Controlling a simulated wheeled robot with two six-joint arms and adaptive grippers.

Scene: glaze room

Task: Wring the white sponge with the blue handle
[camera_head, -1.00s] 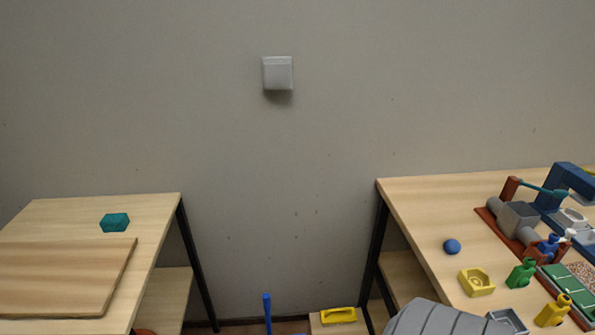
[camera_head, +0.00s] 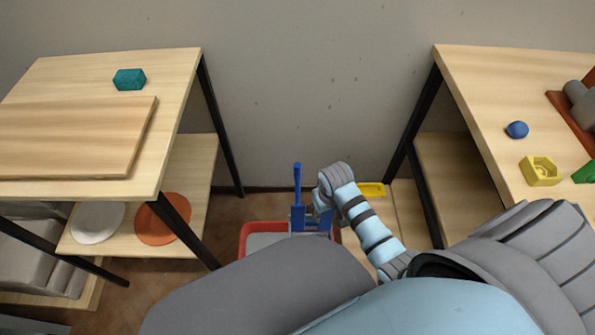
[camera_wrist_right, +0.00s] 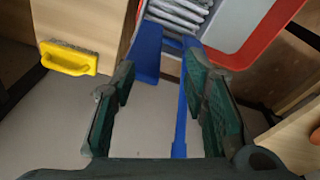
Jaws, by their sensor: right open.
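A blue upright handle (camera_head: 297,184) rises from a blue frame at a red-rimmed bucket (camera_head: 243,236) on the floor between the tables. In the right wrist view, the blue handle (camera_wrist_right: 181,115) runs between my right gripper's fingers (camera_wrist_right: 165,110). The fingers are open, with gaps on both sides of it. A whitish ridged piece (camera_wrist_right: 178,14), possibly the sponge, lies inside the bucket's red rim (camera_wrist_right: 266,35), beside a blue plate (camera_wrist_right: 148,48). My right arm reaches down to the handle in the head view, where its fingertips are hard to make out. My left gripper is out of view.
Wooden tables stand left (camera_head: 180,72) and right (camera_head: 470,75). The left table's lower shelf holds white (camera_head: 97,222) and orange (camera_head: 163,218) plates.

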